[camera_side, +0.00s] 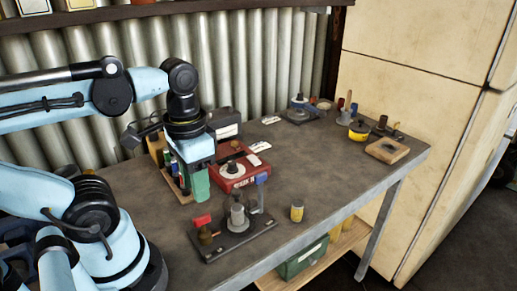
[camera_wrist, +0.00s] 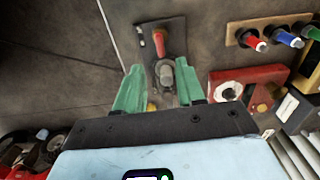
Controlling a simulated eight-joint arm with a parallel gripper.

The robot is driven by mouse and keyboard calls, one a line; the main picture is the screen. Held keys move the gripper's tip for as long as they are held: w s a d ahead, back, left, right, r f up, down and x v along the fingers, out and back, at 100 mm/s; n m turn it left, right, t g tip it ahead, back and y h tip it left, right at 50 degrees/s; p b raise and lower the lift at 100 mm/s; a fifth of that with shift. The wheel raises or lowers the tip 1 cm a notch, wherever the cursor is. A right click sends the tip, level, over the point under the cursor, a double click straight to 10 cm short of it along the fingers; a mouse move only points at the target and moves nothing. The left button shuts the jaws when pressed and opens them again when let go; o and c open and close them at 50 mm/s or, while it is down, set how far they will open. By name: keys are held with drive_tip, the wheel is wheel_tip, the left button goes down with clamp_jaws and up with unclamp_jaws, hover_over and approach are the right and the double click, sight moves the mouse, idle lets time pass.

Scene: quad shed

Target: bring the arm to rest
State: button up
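My gripper (camera_side: 200,184) has green fingers and points down over the bench, just left of a red box (camera_side: 240,168) with a round white disc on top. In the wrist view my gripper (camera_wrist: 153,80) has its two fingers apart, with bare space and bench fittings seen between them. I see nothing held. A dark plate (camera_side: 232,238) with a grey knob, a red-handled part and a blue-topped part lies in front of it. That plate (camera_wrist: 172,38) also shows beyond the fingertips in the wrist view.
The grey workbench (camera_side: 325,165) has clear room in its middle. A yellow tin (camera_side: 297,211) stands near the front edge. A wooden block (camera_side: 387,151) and a yellow pot (camera_side: 359,131) are at the right end. A rack of coloured handles (camera_wrist: 270,32) stands close to my gripper. Corrugated wall is behind.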

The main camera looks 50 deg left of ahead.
sight(201, 216)
wheel_tip(201, 216, down, 8)
drive_tip(key=shift+f, duration=0.15)
drive_tip(key=m, duration=0.5)
drive_tip(key=shift+m, duration=0.3)
drive_tip(key=m, duration=0.6)
drive_tip(key=shift+m, duration=0.3)
idle(0.6)
idle(0.4)
